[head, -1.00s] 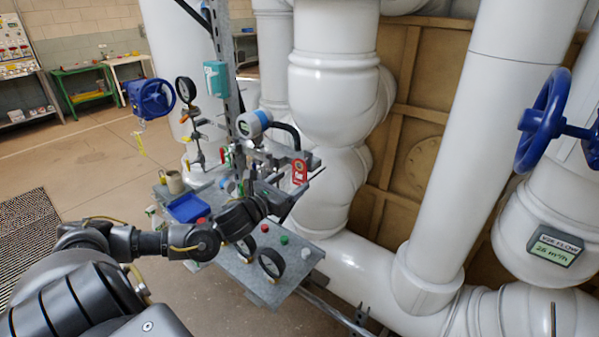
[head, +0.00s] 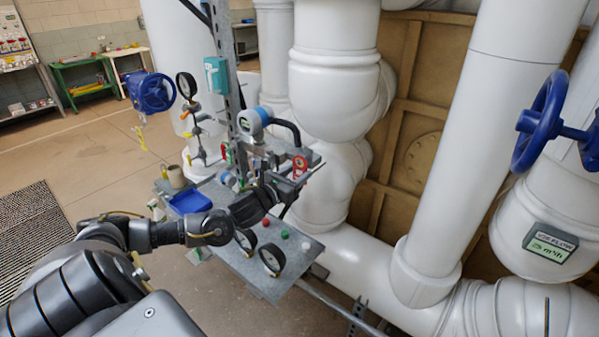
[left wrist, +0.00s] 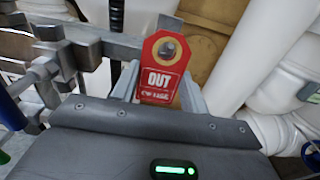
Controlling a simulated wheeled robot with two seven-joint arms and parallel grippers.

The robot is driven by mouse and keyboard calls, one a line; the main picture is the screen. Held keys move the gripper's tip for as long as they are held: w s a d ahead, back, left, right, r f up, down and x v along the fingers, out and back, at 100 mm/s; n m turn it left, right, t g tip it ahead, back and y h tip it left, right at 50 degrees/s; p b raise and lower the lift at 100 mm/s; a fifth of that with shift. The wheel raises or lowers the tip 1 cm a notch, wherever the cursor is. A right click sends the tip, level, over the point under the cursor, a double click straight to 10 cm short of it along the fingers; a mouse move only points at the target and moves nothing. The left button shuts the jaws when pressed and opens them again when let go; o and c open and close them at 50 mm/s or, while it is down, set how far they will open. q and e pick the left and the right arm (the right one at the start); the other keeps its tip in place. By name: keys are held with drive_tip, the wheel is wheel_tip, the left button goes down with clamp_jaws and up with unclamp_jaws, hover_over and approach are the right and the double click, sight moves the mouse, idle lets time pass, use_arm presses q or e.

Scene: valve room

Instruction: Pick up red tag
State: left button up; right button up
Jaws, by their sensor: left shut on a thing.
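The red tag (head: 300,165) is at the end of the grey bracket above the metal bench. In the left wrist view the red tag (left wrist: 154,83) shows white lettering with "OUT" on it and a tan ring around its hole. A grey peg end (left wrist: 168,48) shows in that hole. My left gripper (head: 297,178) is shut on the tag's lower part, with a finger on each side in the left wrist view (left wrist: 160,92). The gripper hides the tag's lower edge. My right gripper is not in view.
The metal bench (head: 262,278) carries a blue tray (head: 190,201), a cup (head: 176,177), black-rimmed gauges (head: 271,259) and coloured buttons. A blue transmitter (head: 252,122) and grey fittings crowd the tag's left. Large white pipes (head: 455,150) stand to the right. A blue handwheel (head: 540,120) is far right.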

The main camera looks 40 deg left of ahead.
use_arm(q)
drive_tip(key=shift+r+b, duration=0.2)
drive_tip(key=shift+b, duration=0.5)
drive_tip(key=s+b, duration=0.2)
drive_tip(key=s, duration=1.6)
drive_tip(key=shift+d, duration=0.15)
drive_tip(key=shift+r, duration=0.1)
